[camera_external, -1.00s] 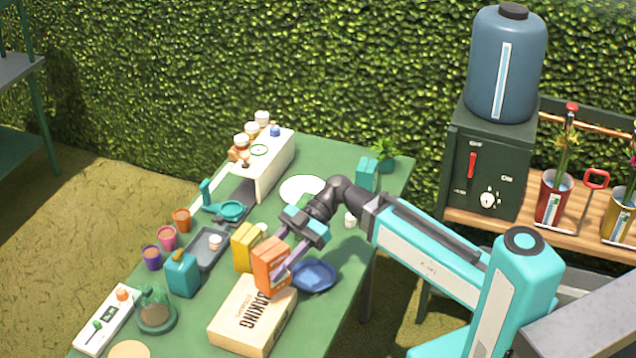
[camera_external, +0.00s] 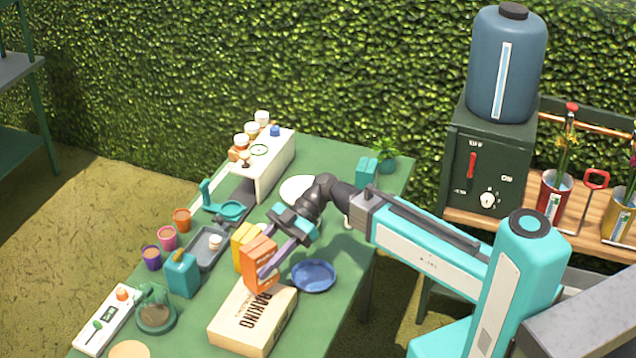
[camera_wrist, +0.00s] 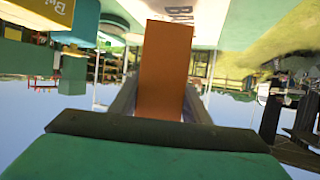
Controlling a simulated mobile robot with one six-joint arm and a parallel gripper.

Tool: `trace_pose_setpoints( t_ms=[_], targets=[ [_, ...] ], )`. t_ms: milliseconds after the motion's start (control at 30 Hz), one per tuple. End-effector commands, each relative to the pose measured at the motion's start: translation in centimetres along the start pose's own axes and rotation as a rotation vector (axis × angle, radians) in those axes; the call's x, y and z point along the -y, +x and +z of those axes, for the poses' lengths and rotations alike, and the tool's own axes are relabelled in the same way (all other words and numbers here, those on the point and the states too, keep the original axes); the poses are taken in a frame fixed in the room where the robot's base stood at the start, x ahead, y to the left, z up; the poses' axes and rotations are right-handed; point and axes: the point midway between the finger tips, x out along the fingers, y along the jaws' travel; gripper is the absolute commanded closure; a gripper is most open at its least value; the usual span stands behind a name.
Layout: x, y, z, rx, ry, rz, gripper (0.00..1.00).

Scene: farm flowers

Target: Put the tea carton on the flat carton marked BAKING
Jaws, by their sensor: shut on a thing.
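My gripper (camera_external: 268,268) is shut on an orange carton (camera_external: 259,262), which is tilted. The orange carton also fills the middle of the wrist view (camera_wrist: 165,70). No label on it is readable, so I cannot confirm that it is the tea carton. The flat carton marked BAKING (camera_external: 235,325) lies on the green table. The orange carton's lower end overlaps the far part of the BAKING carton in the external view. I cannot tell whether they touch. Part of the BAKING lettering shows at the top of the wrist view.
A yellow carton (camera_external: 240,236) stands right behind the orange one. A blue dish (camera_external: 314,276) sits to the right. A teal canister (camera_external: 182,275), a grey tray (camera_external: 203,252) and several small pots stand to the left. A white plate (camera_external: 297,189) lies farther back.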

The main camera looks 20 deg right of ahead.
Motion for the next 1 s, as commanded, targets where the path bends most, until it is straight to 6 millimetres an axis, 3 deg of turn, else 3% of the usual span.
trace_pose_setpoints(
  t_ms=[600,1000],
  targets=[
    [0.0,1.2,3.0,0.000,0.002,-0.001,0.80],
    [0.0,1.4,3.3,0.000,0.000,0.000,0.80]
  ],
)
